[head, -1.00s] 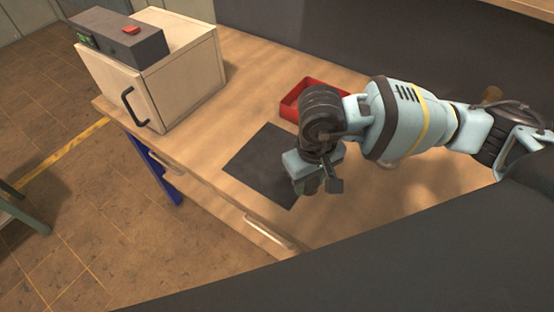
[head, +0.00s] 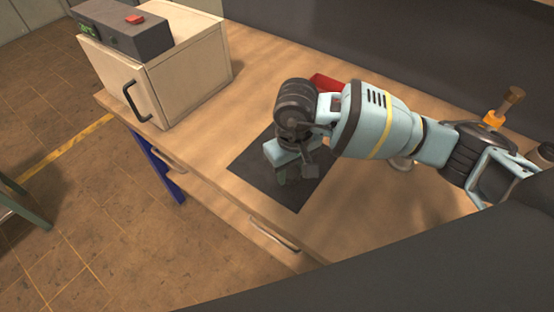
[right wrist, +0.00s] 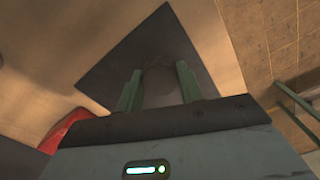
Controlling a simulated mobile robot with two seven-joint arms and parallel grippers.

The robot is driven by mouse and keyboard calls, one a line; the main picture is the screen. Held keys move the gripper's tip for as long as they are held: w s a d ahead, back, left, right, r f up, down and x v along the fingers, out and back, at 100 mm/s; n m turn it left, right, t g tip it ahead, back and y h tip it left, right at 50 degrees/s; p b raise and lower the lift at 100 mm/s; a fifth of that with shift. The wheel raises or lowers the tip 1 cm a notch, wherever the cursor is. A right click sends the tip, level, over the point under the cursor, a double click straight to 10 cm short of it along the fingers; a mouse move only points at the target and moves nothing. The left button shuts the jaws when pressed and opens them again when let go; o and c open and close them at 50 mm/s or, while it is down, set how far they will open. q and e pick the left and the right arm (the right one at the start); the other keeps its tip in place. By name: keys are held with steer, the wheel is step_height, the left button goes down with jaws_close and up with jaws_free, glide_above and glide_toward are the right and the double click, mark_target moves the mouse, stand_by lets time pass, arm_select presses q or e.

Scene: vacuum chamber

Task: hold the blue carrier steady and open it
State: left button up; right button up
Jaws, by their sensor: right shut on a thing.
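No blue carrier can be picked out in either view. My right gripper (head: 282,178) hangs over the dark mat on the bench, its green fingers pointing down. In the right wrist view, the two green fingers (right wrist: 158,88) stand either side of a grey, rounded piece (right wrist: 162,88) and are shut on it. It looks dull grey against the mat, and its full shape is hidden by the gripper body. In the head view the gripper and wrist hide this piece. My left gripper is not in view.
The dark mat (head: 252,178) lies near the bench's front edge. A red tray (head: 325,82) is partly behind my right arm. A wooden cabinet (head: 190,75) with a dark control box (head: 125,35) stands left. An orange-and-brown item (head: 497,115) stands right. Bare bench lies between cabinet and mat.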

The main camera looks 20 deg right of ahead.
steer(key=w, duration=0.1)
steer(key=w+b, duration=0.1)
steer(key=w, duration=0.1)
steer(key=w+a, duration=0.1)
steer(key=shift+w+f+b, duration=0.3)
steer(key=shift+w+f, duration=0.05)
steer(key=shift+f, duration=0.05)
steer(key=shift+w+r, duration=0.2)
steer(key=shift+w, duration=0.15)
steer(key=shift+w+f, duration=0.15)
steer(key=shift+w, duration=0.25)
step_height(320, 180, down, 4)
steer(key=shift+a+r+b, duration=0.1)
steer(key=shift+r+b, duration=0.15)
steer(key=shift+b, duration=0.65)
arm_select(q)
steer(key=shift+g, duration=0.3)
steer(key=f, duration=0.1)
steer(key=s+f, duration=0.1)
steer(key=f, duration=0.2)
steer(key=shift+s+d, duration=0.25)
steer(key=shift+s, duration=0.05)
arm_select(e)
steer(key=shift+r, duration=0.1)
steer(key=shift+f, duration=0.25)
steer(key=o, duration=1.1)
